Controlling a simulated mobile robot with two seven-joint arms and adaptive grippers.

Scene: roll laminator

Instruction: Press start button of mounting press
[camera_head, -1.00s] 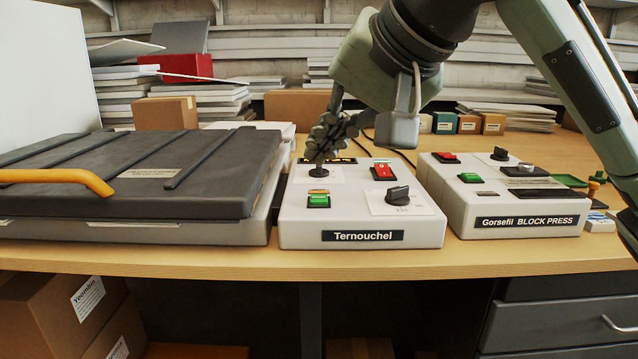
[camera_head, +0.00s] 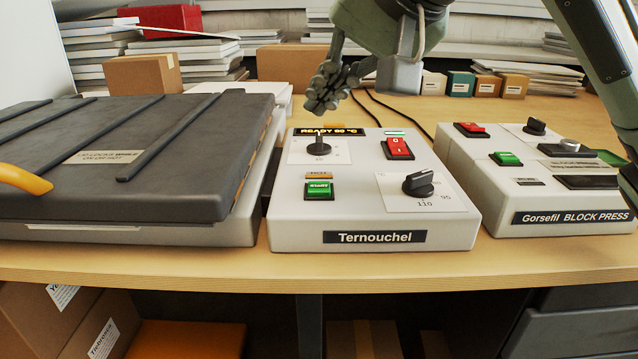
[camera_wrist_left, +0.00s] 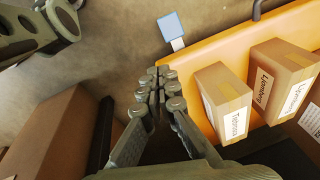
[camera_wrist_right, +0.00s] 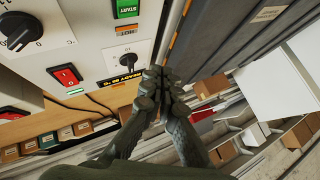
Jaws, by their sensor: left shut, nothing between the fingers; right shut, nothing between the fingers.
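Behind the button are a black knob (camera_head: 319,147) and a display reading READY 80 °C (camera_head: 322,131). A red switch (camera_head: 397,148) and a dial (camera_head: 419,184) are to the right. My right gripper (camera_head: 316,106) is shut and empty, above the box's back edge. My left gripper (camera_wrist_left: 160,78) is shut and empty, away from the box.
A second box labelled Gorsefil BLOCK PRESS (camera_head: 485,195) stands to the right, with its own green button (camera_head: 505,159). Stacked boards (camera_head: 90,50) and a cardboard box (camera_head: 143,73) are behind. Labelled cartons (camera_wrist_left: 225,98) show in the left wrist view.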

